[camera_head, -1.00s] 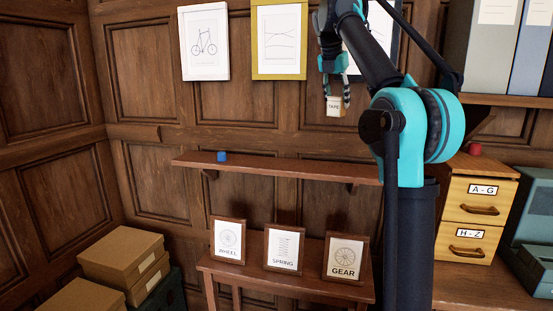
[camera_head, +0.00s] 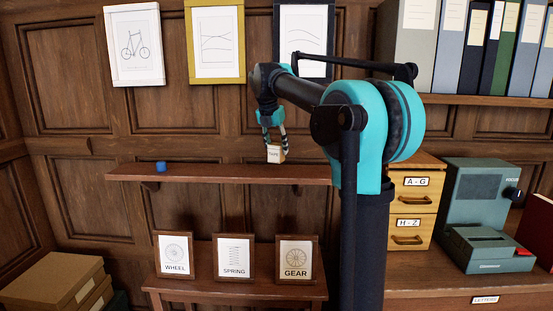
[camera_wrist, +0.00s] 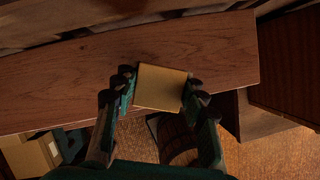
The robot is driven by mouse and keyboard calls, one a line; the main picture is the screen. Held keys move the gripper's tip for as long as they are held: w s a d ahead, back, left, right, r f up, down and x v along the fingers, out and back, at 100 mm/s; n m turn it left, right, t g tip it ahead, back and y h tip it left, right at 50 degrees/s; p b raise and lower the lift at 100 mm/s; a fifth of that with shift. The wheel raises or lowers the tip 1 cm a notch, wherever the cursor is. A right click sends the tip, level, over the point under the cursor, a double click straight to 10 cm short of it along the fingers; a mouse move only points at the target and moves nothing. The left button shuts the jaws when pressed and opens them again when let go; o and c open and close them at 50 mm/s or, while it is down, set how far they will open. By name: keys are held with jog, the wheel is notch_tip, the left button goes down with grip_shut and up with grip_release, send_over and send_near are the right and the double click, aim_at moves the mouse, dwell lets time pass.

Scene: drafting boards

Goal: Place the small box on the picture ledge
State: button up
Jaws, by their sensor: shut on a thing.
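The small box (camera_head: 275,154), tan with a white label, is held between the fingers of my gripper (camera_head: 272,138). In the wrist view the box (camera_wrist: 161,87) is gripped on both sides by the fingertips of my gripper (camera_wrist: 160,90). The picture ledge (camera_head: 215,172) is a long brown wooden shelf on the panelled wall. The box is at the right part of the ledge, its lower edge close to the ledge top. In the wrist view the ledge (camera_wrist: 65,85) lies behind the box, which overlaps its front edge. I cannot tell whether they touch.
Framed pictures hang above, including a yellow-framed one (camera_head: 188,40). Below, a small table (camera_head: 235,288) bears framed cards. A drawer cabinet (camera_head: 412,215) stands to the right. The ledge between cube and box is clear.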

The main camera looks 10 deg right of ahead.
aim_at(277, 157)
jog(key=shift+f, duration=2.15)
jog(key=o, duration=1.2)
jog(key=v, duration=1.2)
jog(key=shift+s, duration=0.1)
